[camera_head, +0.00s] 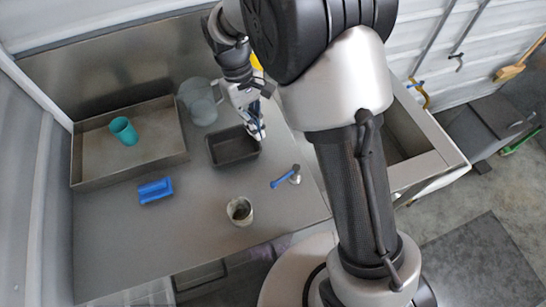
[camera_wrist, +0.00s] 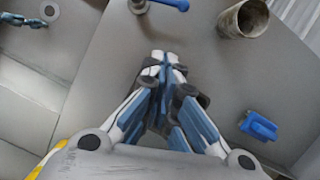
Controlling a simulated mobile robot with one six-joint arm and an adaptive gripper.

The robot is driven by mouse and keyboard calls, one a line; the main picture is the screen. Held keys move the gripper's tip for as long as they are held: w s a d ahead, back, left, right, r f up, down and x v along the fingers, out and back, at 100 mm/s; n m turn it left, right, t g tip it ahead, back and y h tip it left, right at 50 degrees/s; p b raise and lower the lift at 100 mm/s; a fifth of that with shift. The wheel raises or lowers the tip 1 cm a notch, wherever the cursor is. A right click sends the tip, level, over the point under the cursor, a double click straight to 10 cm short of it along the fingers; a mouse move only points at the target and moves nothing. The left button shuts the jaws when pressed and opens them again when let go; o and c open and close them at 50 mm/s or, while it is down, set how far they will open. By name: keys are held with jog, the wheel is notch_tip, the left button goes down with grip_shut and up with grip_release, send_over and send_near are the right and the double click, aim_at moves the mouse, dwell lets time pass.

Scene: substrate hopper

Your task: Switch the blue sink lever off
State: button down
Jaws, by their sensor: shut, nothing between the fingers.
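A blue lever (camera_head: 283,180) on a short metal post stands on the steel counter, left of the sink (camera_head: 412,140) in the head view. The lever also shows at the top edge of the wrist view (camera_wrist: 170,4), partly cut off, its handle pointing right from the round post. My gripper (camera_head: 258,133) is shut and empty, above the right side of a dark tray. It is behind and left of the lever in the head view and apart from it. In the wrist view the closed fingertips (camera_wrist: 165,60) lie below the lever. My arm hides part of the sink.
The dark tray (camera_head: 222,158), a blue block-like object (camera_head: 156,190) and a cup (camera_head: 239,211) stand on the counter. A large metal tray (camera_head: 84,165) holds a teal cup (camera_head: 123,130). Clear containers (camera_head: 203,111) stand behind. Counter around the lever is mostly clear.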

aim_at(285, 177)
jog(key=b+x, duration=0.3)
jog(key=x, duration=0.6)
jog(key=shift+s+f, duration=0.1)
jog(key=shift+f, duration=0.15)
jog(key=s+d, duration=0.1)
jog(key=s+f+b, duration=0.1)
jog(key=shift+s+d, duration=0.25)
jog(key=shift+d, duration=0.15)
jog(key=shift+s+d+f, duration=0.1)
jog(key=shift+s+d, duration=0.2)
jog(key=shift+s, duration=0.1)
jog(key=shift+s, duration=0.1)
